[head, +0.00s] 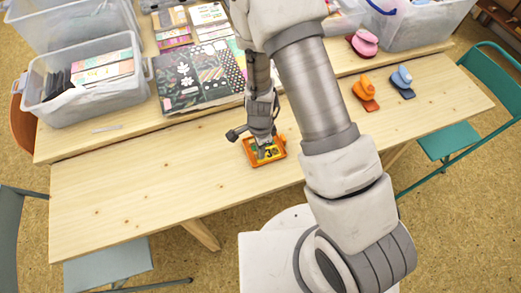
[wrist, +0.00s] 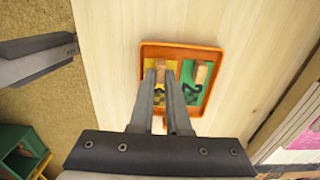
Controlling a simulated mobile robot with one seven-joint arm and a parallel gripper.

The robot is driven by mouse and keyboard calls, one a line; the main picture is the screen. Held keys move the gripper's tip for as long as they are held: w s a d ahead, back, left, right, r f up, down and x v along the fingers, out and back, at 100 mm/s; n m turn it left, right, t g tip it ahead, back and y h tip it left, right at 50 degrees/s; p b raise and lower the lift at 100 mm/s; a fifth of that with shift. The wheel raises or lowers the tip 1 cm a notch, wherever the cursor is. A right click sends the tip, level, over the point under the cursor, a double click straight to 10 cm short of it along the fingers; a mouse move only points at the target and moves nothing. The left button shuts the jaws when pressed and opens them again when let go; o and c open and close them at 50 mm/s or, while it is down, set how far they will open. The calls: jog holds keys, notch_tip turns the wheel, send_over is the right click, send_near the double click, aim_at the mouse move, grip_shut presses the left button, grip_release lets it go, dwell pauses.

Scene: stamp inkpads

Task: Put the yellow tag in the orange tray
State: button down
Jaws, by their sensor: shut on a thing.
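The orange tray (wrist: 183,46) lies on the wooden table, and it also shows in the head view (head: 247,158). The yellow tag (wrist: 150,64) is at the left side of the tray in the wrist view, with a small wooden knob (wrist: 160,66) on it. My gripper (wrist: 167,76) is over the left half of the tray, shut on the yellow tag by its knob; it also shows in the head view (head: 263,143). A green tag (wrist: 196,88) with its own wooden knob is in the right half of the tray. My fingers hide part of the yellow tag.
The light wooden table (head: 130,190) is clear left of the tray. Orange (head: 365,92), blue (head: 402,82) and pink (head: 363,42) stamp-like objects stand to the right. Clear bins (head: 85,80) and patterned papers (head: 195,85) are at the back.

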jog(key=shift+f, duration=0.2)
jog(key=shift+f, duration=0.15)
jog(key=c, duration=0.9)
grip_release()
